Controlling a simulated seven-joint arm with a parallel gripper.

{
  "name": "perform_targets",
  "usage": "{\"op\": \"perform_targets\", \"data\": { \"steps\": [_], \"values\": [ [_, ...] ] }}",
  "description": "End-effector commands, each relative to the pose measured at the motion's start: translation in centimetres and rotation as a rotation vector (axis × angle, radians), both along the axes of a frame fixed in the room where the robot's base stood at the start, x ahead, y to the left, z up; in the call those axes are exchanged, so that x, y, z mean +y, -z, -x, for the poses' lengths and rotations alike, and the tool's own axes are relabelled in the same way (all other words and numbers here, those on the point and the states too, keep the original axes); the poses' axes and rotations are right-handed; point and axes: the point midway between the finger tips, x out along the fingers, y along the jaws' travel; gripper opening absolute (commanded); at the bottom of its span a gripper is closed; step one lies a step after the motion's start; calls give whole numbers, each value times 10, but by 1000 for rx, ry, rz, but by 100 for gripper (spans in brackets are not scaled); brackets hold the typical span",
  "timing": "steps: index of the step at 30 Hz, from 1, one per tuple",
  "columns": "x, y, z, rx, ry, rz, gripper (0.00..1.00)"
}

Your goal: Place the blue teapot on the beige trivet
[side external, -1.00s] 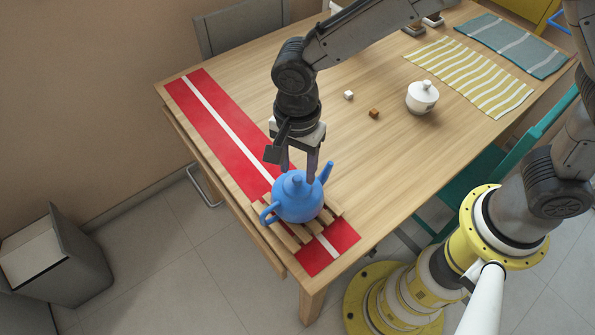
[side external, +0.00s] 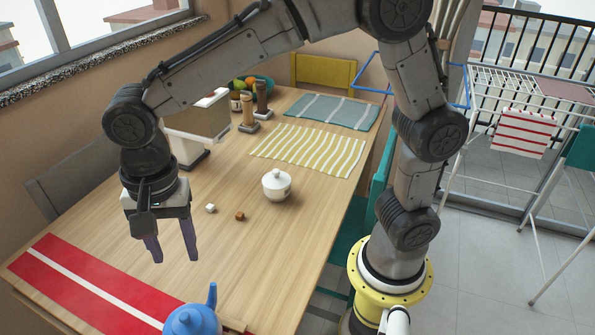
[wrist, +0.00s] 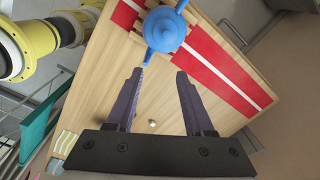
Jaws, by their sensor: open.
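The blue teapot (side external: 192,321) is at the bottom edge of the side view, partly cut off. It shows whole in the wrist view (wrist: 165,30), over the red runner. A small bit of the beige slatted trivet (side external: 234,325) shows beside the teapot's base in the side view; the rest is hidden or out of frame. In the earlier side view the teapot sits upright on the trivet's slats. My gripper (side external: 174,258) is open and empty, up and away from the teapot. Its two fingers also show apart in the wrist view (wrist: 160,72), with nothing between them.
A red runner (side external: 45,290) with a white stripe lies at the table's near end. A white sugar bowl (side external: 277,186), a white cube (side external: 210,208) and a brown cube (side external: 239,216) stand mid-table. Yellow-striped (side external: 310,150) and teal (side external: 335,110) mats lie beyond. Much of the wooden table is bare.

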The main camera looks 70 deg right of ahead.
Motion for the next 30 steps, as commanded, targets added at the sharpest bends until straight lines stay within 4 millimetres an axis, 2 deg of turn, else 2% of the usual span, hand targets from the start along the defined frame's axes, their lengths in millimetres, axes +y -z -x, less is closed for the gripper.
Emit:
{"op": "perform_targets", "data": {
  "steps": [1,3,7,12,15,18,21,30],
  "values": [
    [-23,-15,3,-34,-50,-15,53],
    [-56,-32,11,-83,-151,-24,53],
    [-113,-55,37,-187,-359,-9,53],
    [-173,-65,84,-317,-626,76,53],
    [-196,-63,111,-373,-764,149,53],
    [-210,-57,132,-406,-873,217,53],
    [-218,-52,145,-422,-947,267,53],
    [-222,-48,152,-425,-998,297,53]
  ]
}}
